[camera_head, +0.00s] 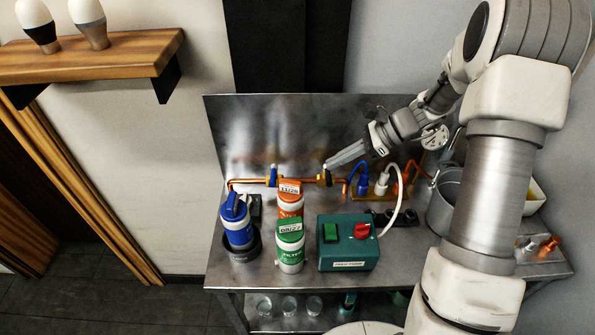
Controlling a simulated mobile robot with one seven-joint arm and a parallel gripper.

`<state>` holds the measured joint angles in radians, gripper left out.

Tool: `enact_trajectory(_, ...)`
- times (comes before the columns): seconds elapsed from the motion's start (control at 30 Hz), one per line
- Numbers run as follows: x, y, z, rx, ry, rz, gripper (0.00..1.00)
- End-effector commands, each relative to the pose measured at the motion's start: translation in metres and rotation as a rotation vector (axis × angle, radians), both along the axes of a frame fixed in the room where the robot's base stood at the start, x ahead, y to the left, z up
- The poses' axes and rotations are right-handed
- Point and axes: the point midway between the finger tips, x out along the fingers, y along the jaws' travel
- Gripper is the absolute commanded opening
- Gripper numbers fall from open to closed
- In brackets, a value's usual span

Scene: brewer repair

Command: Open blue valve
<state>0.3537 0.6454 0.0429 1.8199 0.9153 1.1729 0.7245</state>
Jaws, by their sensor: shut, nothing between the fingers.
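A copper pipe (300,181) runs along the back of the metal bench. A small blue valve handle (273,172) stands on a brass fitting towards the pipe's left end. A second brass fitting (323,179) sits further right on the pipe. My gripper (329,164) comes in from the upper right, with its fingers shut and empty. Its tips appear just above or behind the right brass fitting, and I cannot tell whether they touch it. The gripper is to the right of the blue handle and apart from it.
Orange (290,204) and green (290,252) filter canisters stand in front of the pipe. A blue-capped bottle (237,232) is left. A teal switch box (348,248), blue plug (362,186) and white plug (382,184) are right. A steel backsplash (260,125) rises behind.

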Motion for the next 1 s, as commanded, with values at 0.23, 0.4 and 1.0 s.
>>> enact_trajectory(0.23,0.0,0.028,-0.022,0.002,0.004,0.004,0.0)
enact_trajectory(0.4,0.002,0.057,-0.046,0.001,0.004,0.005,0.0)
enact_trajectory(1.0,0.007,0.116,-0.055,0.0,0.001,0.001,0.0)
